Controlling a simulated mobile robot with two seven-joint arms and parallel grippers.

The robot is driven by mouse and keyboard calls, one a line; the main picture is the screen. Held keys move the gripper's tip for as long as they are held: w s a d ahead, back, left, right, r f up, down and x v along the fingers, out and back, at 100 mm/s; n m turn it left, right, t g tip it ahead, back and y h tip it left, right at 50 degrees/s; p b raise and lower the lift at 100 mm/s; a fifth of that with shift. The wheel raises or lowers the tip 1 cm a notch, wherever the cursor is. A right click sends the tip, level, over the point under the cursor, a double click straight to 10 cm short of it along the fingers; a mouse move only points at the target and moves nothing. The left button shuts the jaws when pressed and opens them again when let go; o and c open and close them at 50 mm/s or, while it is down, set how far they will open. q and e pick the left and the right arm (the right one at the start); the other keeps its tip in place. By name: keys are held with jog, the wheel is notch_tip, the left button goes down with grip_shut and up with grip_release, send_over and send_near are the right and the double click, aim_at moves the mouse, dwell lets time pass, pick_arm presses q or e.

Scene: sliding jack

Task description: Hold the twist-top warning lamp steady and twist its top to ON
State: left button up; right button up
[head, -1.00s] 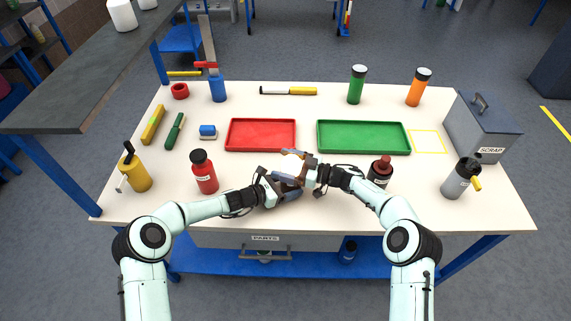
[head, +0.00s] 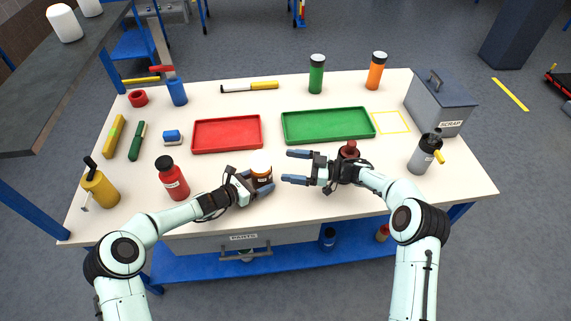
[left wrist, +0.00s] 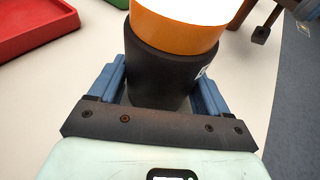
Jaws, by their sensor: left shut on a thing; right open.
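The warning lamp (head: 261,171) stands near the front middle of the table, with a dark base and an orange band under a white top. The left wrist view shows its black base (left wrist: 165,70) and orange band close up. My left gripper (head: 257,186) is shut on the dark base; its blue fingers lie on either side of it in the left wrist view. My right gripper (head: 297,167) is open and empty, a short way right of the lamp, fingers pointing toward it. The ON marking cannot be read.
A red tray (head: 228,149) and a green tray (head: 330,138) lie behind the lamp. A red bottle (head: 173,181) stands to its left. A dark red bottle (head: 348,151) is behind my right arm, and a grey bottle (head: 424,155) stands further right near the scrap box (head: 441,101).

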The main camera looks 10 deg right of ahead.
pick_arm(q)
jog(key=o, duration=0.9)
